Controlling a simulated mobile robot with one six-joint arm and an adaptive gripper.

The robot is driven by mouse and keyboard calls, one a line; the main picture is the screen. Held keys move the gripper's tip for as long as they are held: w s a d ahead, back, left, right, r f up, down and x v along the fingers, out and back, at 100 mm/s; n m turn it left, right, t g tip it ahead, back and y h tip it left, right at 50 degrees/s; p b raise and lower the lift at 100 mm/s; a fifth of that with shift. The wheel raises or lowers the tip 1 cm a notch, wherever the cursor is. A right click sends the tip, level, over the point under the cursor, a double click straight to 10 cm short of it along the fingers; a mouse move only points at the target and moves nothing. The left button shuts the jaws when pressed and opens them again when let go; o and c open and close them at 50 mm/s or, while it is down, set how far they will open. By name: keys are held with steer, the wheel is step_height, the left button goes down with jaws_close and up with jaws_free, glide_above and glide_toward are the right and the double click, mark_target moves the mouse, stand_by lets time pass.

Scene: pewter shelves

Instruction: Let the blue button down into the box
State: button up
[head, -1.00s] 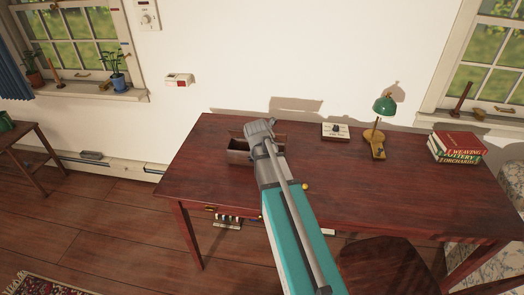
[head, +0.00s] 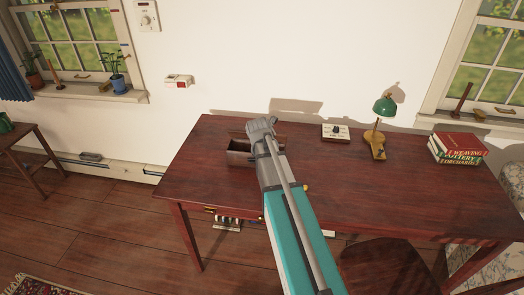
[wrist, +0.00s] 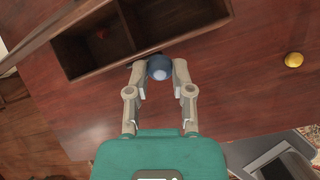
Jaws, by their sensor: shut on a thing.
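The blue button (wrist: 159,68) is a dark blue round piece with a paler face, held between the fingertips of my gripper (wrist: 158,75) in the wrist view. My gripper is shut on it. The open brown wooden box (wrist: 150,52) lies just beyond the fingertips, with a divider making two compartments. The button shows against the box's near wall, around the divider; its height over the rim I cannot tell. In the head view my gripper (head: 262,128) covers the right part of the box (head: 240,157), and the button is hidden.
A small red thing (wrist: 101,33) lies in the left compartment. A yellow ball (wrist: 293,60) sits on the desk (head: 350,185) to the right. The desk's middle right is clear.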

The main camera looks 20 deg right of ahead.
steer(key=shift+w+d+r+b+x, duration=0.15)
steer(key=shift+w+b+x, duration=0.05)
steer(key=shift+b+x, duration=1.15)
steer(key=shift+w+d+r+b+x, duration=0.15)
steer(key=shift+b+x, duration=0.8)
steer(key=shift+x, duration=0.75)
steer(key=shift+w+d+r+b+x, duration=0.1)
steer(key=shift+w+b+x, duration=0.1)
steer(key=shift+b+x, duration=1.15)
steer(key=shift+f, duration=0.15)
steer(key=o, duration=0.8)
